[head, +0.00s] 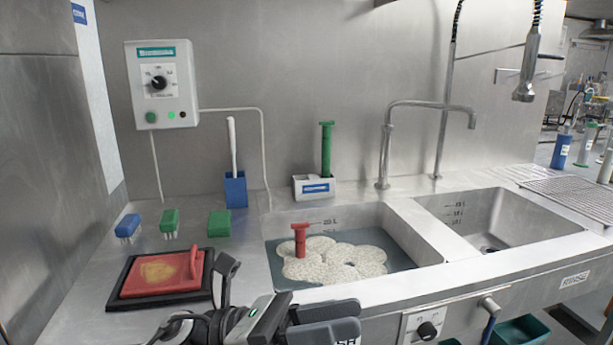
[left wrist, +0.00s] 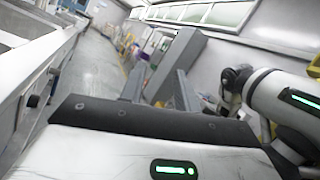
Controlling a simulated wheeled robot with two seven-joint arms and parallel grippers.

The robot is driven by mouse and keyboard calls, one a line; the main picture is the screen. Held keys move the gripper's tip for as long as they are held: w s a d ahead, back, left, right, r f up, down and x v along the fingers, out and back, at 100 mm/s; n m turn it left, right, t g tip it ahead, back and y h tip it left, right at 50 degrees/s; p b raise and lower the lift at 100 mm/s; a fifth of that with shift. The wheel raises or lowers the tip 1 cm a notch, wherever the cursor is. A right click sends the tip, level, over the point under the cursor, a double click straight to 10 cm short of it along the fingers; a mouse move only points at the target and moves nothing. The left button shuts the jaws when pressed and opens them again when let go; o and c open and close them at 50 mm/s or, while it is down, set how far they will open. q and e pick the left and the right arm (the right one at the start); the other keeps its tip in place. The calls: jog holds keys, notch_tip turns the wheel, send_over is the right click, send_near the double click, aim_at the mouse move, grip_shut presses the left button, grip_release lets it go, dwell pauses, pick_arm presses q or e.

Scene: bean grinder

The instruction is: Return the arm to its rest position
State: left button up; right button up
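My left arm comes in at the bottom of the head view. Its gripper (head: 340,318) is in front of the sink counter's front edge, low in the picture, with dark fingers pointing right. In the left wrist view the two fingers of this gripper (left wrist: 160,88) stand apart with nothing held between them. A white arm link of mine with a green light shows at the right of that view. My right gripper cannot be made out in either view.
A red block with a handle (head: 165,273) lies on a black tray (head: 117,302) at the left. The left basin (head: 428,244) holds foamy water and a red-handled tool (head: 300,240). Brushes (head: 169,220), a blue holder (head: 236,190) and a green-handled brush (head: 326,150) stand behind. The right basin (head: 510,215) looks empty.

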pick_arm(q)
jog(key=w+a+f+n+t+y, duration=0.2)
jog(key=a+f+n+t+y, duration=0.3)
jog(key=n, duration=0.7)
jog(key=w+a+f+n+t+y+p, duration=0.1)
jog(key=a+f+n+t+y, duration=0.15)
jog(key=n+t, duration=0.75)
jog(key=w+a+f+n+t+y, duration=0.2)
jog(key=a+f+n+t+y, duration=0.15)
jog(key=n, duration=1.05)
jog(key=s+a+f+n+g+y, duration=0.3)
jog(key=s+f+n, duration=0.3)
jog(key=f, duration=0.2)
jog(key=s+a+f+n+g+y, duration=0.2)
jog(key=s+f+n, duration=0.4)
jog(key=f, duration=0.3)
jog(key=shift+s+a+f+n+g+y+p, duration=0.15)
jog(key=shift+a+n+g+y+p, duration=0.35)
jog(key=shift+y, duration=0.6)
